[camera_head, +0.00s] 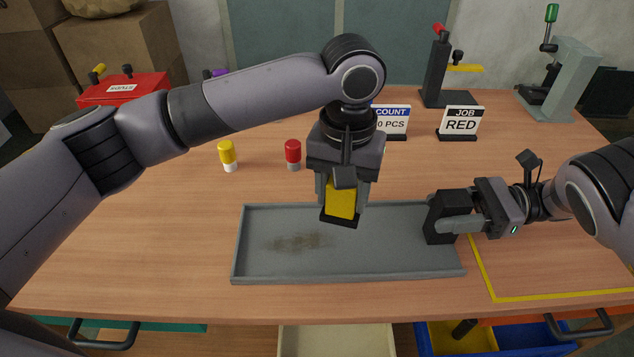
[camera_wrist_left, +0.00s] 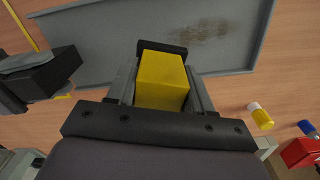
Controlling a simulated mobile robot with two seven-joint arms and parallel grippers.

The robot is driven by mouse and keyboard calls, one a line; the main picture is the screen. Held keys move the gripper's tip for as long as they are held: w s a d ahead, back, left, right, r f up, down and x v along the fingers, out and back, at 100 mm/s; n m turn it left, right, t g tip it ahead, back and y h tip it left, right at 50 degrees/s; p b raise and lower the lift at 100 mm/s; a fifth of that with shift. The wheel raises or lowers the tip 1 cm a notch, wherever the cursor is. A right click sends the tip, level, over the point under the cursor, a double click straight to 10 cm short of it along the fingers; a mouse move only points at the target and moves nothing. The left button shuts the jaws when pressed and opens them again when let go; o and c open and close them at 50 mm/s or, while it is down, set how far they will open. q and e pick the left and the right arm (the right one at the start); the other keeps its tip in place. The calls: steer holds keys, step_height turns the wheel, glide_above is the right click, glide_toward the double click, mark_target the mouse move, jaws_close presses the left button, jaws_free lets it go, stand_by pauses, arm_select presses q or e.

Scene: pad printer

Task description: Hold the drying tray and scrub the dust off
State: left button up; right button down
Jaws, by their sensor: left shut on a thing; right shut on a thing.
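The drying tray (camera_head: 380,262) is a shallow grey rectangular tray lying on the table. A brown dust patch (camera_head: 298,242) lies on the left part of its floor, and it also shows in the left wrist view (camera_wrist_left: 200,33). My left gripper (camera_head: 341,200) is shut on a yellow block with a dark base, the scrubber (camera_wrist_left: 162,80), and holds it over the tray's far side, right of the dust. I cannot tell whether the base touches the tray. My right gripper (camera_head: 445,220) is shut on the tray's right end; its dark fingers hide that part of the rim.
A yellow-capped bottle (camera_head: 228,155) and a red-capped bottle (camera_head: 293,154) stand behind the tray. A JOB RED sign (camera_head: 461,122) and a count sign (camera_head: 393,121) stand further back. A red box (camera_head: 122,90) is at the back left. The table left of the tray is clear.

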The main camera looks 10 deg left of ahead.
arm_select(q)
steer(key=d+n, duration=0.3)
steer(key=shift+w+f, duration=0.25)
steer(key=shift+f, duration=0.1)
steer(key=shift+n, duration=0.3)
steer(key=shift+d+f, duration=0.15)
steer(key=shift+f, duration=1)
steer(key=shift+d+f, duration=0.1)
steer(key=shift+f, duration=1.05)
steer(key=shift+f, duration=0.8)
steer(key=shift+a, duration=0.1)
steer(key=shift+s+a, duration=0.6)
steer(key=shift+a, duration=2.1)
steer(key=shift+s+a, duration=0.55)
steer(key=shift+a, duration=2.2)
steer(key=shift+s+a, duration=0.6)
steer(key=shift+a, duration=2.1)
steer(key=shift+w+d, duration=0.25)
steer(key=shift+d, duration=0.95)
steer(key=shift+w+d, duration=0.25)
steer(key=shift+d, duration=0.95)
steer(key=shift+w+d+f, duration=0.1)
steer(key=shift+w+d, duration=0.05)
steer(key=shift+d, duration=0.5)
steer(key=shift+w+d, duration=0.15)
steer(key=shift+d, duration=0.5)
